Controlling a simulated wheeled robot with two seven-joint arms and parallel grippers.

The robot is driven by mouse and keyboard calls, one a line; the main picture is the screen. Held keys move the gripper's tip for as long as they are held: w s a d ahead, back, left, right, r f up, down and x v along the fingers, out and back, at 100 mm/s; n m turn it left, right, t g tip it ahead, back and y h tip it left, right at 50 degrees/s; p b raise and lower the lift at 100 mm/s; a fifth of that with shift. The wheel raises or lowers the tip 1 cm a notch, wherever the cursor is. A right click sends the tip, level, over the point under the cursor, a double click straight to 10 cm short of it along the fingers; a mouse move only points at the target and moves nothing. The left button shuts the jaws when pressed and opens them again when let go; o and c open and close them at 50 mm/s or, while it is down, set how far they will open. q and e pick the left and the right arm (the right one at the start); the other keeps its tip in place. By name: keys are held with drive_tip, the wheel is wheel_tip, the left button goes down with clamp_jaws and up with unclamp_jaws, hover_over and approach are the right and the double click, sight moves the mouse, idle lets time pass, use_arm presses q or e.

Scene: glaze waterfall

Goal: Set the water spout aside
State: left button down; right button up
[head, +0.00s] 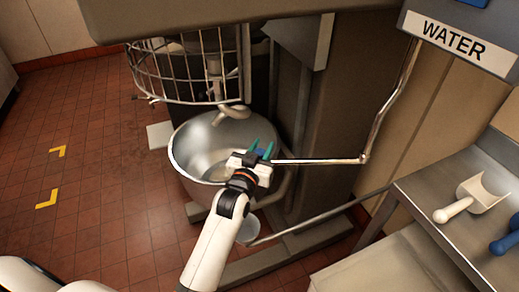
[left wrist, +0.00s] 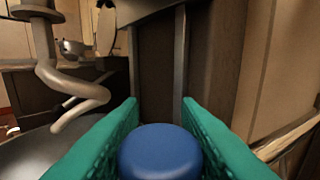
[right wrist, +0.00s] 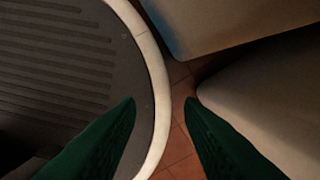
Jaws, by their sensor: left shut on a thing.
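The water spout (head: 315,161) is a thin metal pipe. It comes down from the box marked WATER (head: 452,41), bends at an elbow and runs left over the right side of the steel mixer bowl (head: 195,150). My left gripper (head: 262,149) is shut on the blue piece at the spout's free end, above the bowl's right rim. In the left wrist view the round blue piece (left wrist: 160,152) sits between the green fingers. My right gripper (right wrist: 158,103) shows only in the right wrist view; its fingers are apart with nothing between them.
A wire guard (head: 185,68) and the mixer's hook (head: 233,115) are above the bowl. At right, a steel table (head: 415,190) bears a white scoop (head: 474,197) and a blue scoop (head: 506,243). The tiled floor (head: 100,170) at left is clear, with yellow corner marks.

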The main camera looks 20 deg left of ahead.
use_arm(q)
drive_tip(key=c, duration=1.3)
unclamp_jaws()
drive_tip(key=shift+o, duration=1)
use_arm(e)
drive_tip(key=shift+d, duration=0.3)
drive_tip(key=shift+d, duration=0.1)
use_arm(q)
drive_tip(key=s+b, duration=0.1)
drive_tip(key=s, duration=1.1)
use_arm(e)
drive_tip(key=shift+f, duration=0.5)
